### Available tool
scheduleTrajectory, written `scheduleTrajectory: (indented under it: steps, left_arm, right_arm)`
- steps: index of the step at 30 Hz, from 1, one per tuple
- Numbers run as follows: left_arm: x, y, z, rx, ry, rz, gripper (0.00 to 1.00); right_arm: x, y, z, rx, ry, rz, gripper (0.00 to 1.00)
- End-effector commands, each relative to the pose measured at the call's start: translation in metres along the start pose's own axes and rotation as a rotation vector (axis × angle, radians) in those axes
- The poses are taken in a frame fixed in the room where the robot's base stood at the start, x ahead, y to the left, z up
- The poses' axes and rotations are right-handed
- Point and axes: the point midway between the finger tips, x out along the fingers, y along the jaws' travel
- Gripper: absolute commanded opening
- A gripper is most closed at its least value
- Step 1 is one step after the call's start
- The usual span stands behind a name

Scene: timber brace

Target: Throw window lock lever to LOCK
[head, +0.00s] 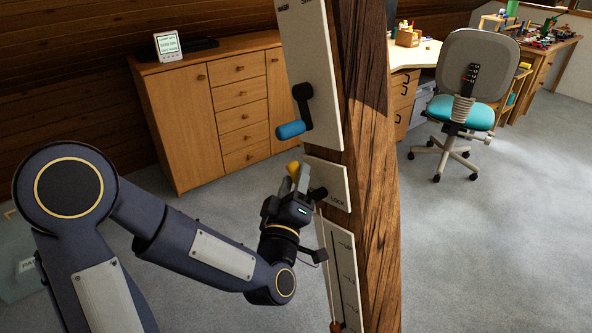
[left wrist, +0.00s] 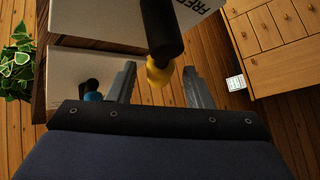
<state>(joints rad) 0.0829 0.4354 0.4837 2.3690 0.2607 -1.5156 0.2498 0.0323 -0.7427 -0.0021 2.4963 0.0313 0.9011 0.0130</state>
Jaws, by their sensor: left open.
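The window lock panel (head: 338,178) is a pale plate on the timber post, marked LOCK at its lower part. Its lever (left wrist: 163,35) has a dark arm and a yellow end knob (head: 293,168). In the left wrist view the yellow knob (left wrist: 159,73) sits between the fingers, near their tips, with a clear gap to the right finger. The lettering FREE shows partly on the panel there. My left gripper (head: 297,178) is open around the knob; the head view does not show whether a finger touches it. The gripper hides part of the lever. My right gripper is not seen.
Above is a panel (head: 309,60) with a blue-handled lever (head: 291,129). Below is a slider panel (head: 343,270) with an orange knob (head: 337,326). The timber post (head: 372,220) stands right of my gripper. A wooden cabinet (head: 180,125) and office chair (head: 480,75) stand behind.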

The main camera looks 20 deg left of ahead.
Motion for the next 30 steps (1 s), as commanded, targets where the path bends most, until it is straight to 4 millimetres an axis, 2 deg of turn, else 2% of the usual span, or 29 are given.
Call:
scheduleTrajectory:
  steps: [3, 6, 15, 25, 30]
  left_arm:
    - [0.015, 0.001, -0.001, -0.001, 0.001, -0.001, 0.46]
    - [0.021, 0.0, 0.0, 0.0, 0.001, 0.0, 0.46]
    - [0.023, 0.0, 0.0, 0.0, -0.001, 0.001, 0.45]
    - [0.022, 0.0, 0.0, 0.0, -0.001, 0.001, 0.02]
    - [0.022, 0.0, 0.0, 0.0, -0.001, 0.001, 0.0]
  right_arm:
    - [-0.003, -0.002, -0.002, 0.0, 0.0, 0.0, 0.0]
    - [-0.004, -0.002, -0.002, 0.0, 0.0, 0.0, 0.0]
    - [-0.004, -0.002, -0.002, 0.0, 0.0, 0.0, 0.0]
    - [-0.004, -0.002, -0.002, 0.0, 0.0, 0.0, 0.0]
    - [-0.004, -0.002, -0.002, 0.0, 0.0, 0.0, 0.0]
